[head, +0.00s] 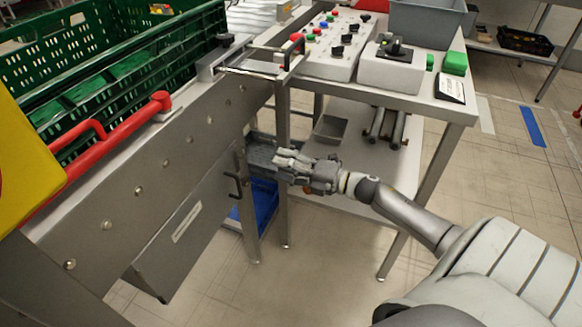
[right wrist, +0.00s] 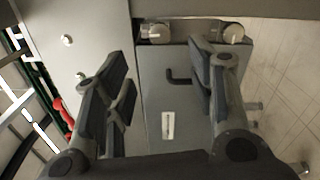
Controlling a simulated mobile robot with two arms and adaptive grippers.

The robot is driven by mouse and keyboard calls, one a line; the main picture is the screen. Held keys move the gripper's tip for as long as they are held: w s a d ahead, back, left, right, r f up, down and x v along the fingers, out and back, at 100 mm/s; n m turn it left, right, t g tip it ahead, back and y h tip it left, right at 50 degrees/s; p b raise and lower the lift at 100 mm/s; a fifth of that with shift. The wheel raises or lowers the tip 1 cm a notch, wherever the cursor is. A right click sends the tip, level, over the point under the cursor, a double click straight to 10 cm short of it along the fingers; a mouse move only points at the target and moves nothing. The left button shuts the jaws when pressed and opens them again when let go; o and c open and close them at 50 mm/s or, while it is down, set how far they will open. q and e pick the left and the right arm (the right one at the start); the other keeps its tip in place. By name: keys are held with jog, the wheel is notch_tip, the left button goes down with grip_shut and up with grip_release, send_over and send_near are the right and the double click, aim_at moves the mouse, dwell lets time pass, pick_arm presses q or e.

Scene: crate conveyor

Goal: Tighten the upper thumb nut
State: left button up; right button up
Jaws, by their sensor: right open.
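Two round knobs that look like thumb nuts sit at the top of the right wrist view, at the end of a grey hinged-looking panel (right wrist: 190,115). The left one (right wrist: 155,33) seems to be the upper nut; the other (right wrist: 233,34) seems to be the lower. Their thread and tightness cannot be told. In the head view I cannot clearly make out either nut. My right gripper (head: 283,165) is open and empty beside the panel's right end; its spread fingers also show in the right wrist view (right wrist: 162,68), apart from the upper nut. My left gripper is out of view.
The panel carries a black handle (head: 235,186) and a white label. A grey wall with bolts and a red rail (head: 105,135) stands above. Green crates (head: 140,55) lie at upper left. A control table (head: 425,98) with a lower shelf stands behind my arm.

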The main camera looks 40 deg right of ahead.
jog(key=shift+v, duration=0.85)
jog(key=shift+f, duration=0.1)
